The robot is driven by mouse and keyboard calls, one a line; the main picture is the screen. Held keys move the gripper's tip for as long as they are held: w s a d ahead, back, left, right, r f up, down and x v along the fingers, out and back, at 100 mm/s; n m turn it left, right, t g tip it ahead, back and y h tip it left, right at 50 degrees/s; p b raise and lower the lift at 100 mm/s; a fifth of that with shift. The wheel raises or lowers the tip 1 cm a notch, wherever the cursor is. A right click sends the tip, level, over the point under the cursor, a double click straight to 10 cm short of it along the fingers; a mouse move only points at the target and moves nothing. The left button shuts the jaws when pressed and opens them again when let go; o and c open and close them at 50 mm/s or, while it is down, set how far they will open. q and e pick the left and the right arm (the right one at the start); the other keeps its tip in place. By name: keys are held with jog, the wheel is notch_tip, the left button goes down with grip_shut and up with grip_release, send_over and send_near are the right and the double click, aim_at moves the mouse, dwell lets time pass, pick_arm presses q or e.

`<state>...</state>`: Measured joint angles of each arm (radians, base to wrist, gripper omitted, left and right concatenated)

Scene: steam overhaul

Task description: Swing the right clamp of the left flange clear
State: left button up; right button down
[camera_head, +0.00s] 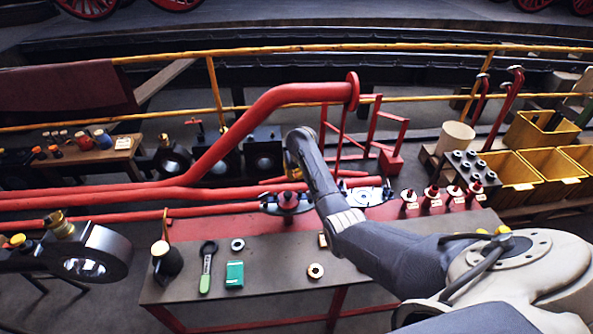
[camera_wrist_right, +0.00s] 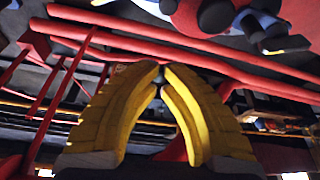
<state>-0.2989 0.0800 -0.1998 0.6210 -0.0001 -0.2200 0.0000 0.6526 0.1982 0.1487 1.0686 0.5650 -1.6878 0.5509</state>
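The left flange (camera_head: 288,203) is a grey round plate with a red middle, at the near side of the red pipes. Its separate clamps are too small to tell apart in the head view. In the right wrist view, a red part with dark knobs and blue-grey pieces (camera_wrist_right: 215,15) shows at the top, partly cut off; I cannot tell which part it is. My right gripper (camera_head: 292,174) is above and just behind the left flange, mostly hidden by its own wrist. In the wrist view its yellow fingers (camera_wrist_right: 162,72) meet at the tips with nothing between them.
A second flange plate (camera_head: 366,197) lies to the right. The bench (camera_head: 265,262) holds a green-handled wrench (camera_head: 207,268), a green box (camera_head: 234,274) and rings. Red-topped pins (camera_head: 431,195) stand at its right. A thick red pipe (camera_head: 245,125) rises behind.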

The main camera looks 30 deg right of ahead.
jog(key=shift+s+a+f, duration=0.2)
jog(key=shift+s+f, duration=0.5)
jog(key=shift+f, duration=0.05)
jog(key=shift+s+a+f, duration=0.2)
jog(key=shift+s+f, duration=0.5)
jog(key=shift+f, duration=0.05)
jog(key=shift+a, duration=0.1)
